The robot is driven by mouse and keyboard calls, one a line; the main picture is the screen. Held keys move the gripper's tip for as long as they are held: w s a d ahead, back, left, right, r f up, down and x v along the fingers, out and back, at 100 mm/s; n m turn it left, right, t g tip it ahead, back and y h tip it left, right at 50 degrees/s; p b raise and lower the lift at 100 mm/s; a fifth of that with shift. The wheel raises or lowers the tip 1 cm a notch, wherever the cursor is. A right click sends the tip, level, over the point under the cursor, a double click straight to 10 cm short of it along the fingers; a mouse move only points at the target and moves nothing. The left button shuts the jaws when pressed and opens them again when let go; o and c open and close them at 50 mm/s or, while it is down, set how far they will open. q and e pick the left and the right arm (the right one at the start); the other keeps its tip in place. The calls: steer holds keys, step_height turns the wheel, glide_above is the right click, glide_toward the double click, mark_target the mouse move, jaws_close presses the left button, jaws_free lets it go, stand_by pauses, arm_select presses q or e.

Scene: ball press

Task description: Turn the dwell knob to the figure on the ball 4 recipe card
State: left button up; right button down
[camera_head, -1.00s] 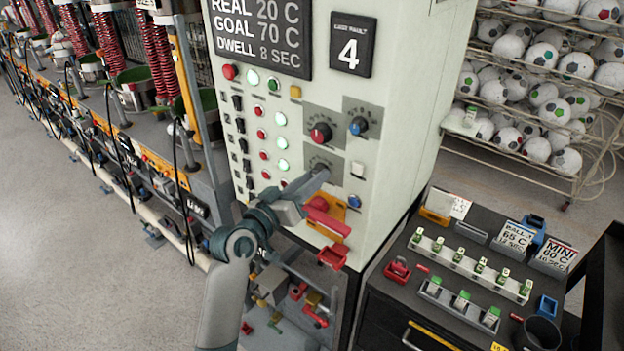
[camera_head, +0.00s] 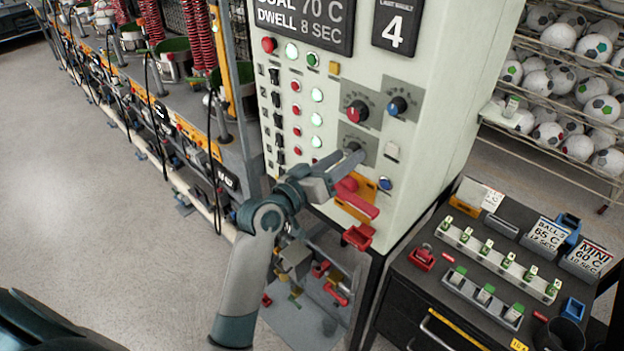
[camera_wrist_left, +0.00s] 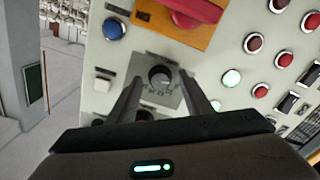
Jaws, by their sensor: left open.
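The pale press cabinet carries a dark knob (camera_head: 352,146) on a grey dial plate, below a red knob (camera_head: 357,112) and a blue knob (camera_head: 397,105). I cannot read the dial labels. My left gripper (camera_head: 349,160) is open in front of the dark knob. In the left wrist view the knob (camera_wrist_left: 160,76) appears between the two fingers; contact is not clear. The display (camera_head: 305,18) reads DWELL 8 SEC, and a plate (camera_head: 396,25) shows 4. A white card (camera_head: 494,201) on the cart is too small to read. My right gripper is not in view.
A red handle (camera_head: 358,203) on an orange plate sits just below the knob. Lit buttons and switches line the panel's left. A dark cart (camera_head: 410,285) holds cards reading BALL 5 (camera_head: 546,232) and MINI (camera_head: 590,257). A ball rack (camera_head: 560,90) stands behind.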

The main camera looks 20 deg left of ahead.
arm_select(q)
steer(key=b+v, duration=0.2)
steer(key=v, duration=1.5)
steer(key=shift+f, duration=0.1)
